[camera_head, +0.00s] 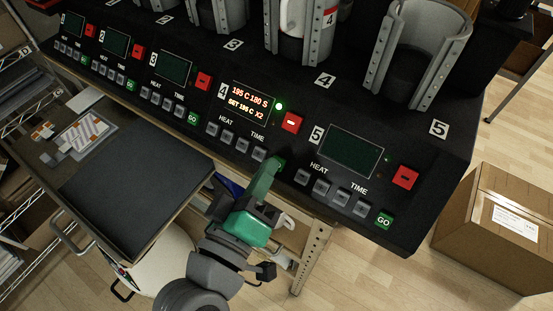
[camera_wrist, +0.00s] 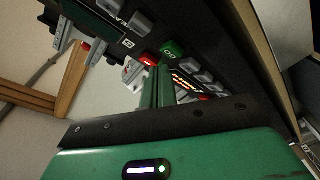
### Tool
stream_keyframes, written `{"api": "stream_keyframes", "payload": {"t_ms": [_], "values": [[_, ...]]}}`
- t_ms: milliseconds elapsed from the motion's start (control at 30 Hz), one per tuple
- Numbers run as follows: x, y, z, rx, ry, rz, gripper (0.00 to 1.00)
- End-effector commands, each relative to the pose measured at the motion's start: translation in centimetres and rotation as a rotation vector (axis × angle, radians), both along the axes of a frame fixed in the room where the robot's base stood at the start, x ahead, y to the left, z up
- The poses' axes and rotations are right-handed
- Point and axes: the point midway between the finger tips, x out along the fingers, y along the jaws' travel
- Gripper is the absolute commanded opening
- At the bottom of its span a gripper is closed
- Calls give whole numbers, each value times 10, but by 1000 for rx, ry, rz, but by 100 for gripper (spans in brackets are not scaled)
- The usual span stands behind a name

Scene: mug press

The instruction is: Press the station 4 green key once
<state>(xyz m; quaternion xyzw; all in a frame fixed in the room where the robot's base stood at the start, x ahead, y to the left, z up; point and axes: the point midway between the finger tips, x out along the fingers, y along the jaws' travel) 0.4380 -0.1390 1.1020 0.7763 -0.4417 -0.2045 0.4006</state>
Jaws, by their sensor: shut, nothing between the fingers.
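The station 4 panel has a lit display (camera_head: 247,103) reading 195 C 180 S and SET 195 C X2, with a lit green lamp (camera_head: 279,106) beside it. Its red key (camera_head: 291,122) is at the panel's right. My green gripper (camera_head: 268,172) is shut and empty, its tip at the right end of station 4's grey key row, covering most or all of the green key there in the head view. In the wrist view the green GO key (camera_wrist: 172,48) shows just beyond my fingers (camera_wrist: 158,72). Contact cannot be told.
Station 5's grey keys (camera_head: 331,190), GO key (camera_head: 384,220) and red key (camera_head: 405,177) lie to the right. Station 3's GO key (camera_head: 192,118) is to the left. A white mug (camera_head: 291,18) stands in station 4's holder. A cardboard box (camera_head: 500,225) is on the floor at right.

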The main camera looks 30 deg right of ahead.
Motion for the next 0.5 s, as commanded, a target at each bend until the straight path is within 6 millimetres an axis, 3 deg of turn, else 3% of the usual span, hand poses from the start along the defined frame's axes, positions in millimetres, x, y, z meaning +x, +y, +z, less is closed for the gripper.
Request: {"api": "stream_keyframes", "payload": {"t_ms": [500], "values": [[2, -5, -6, 1, 0, -1, 0]]}}
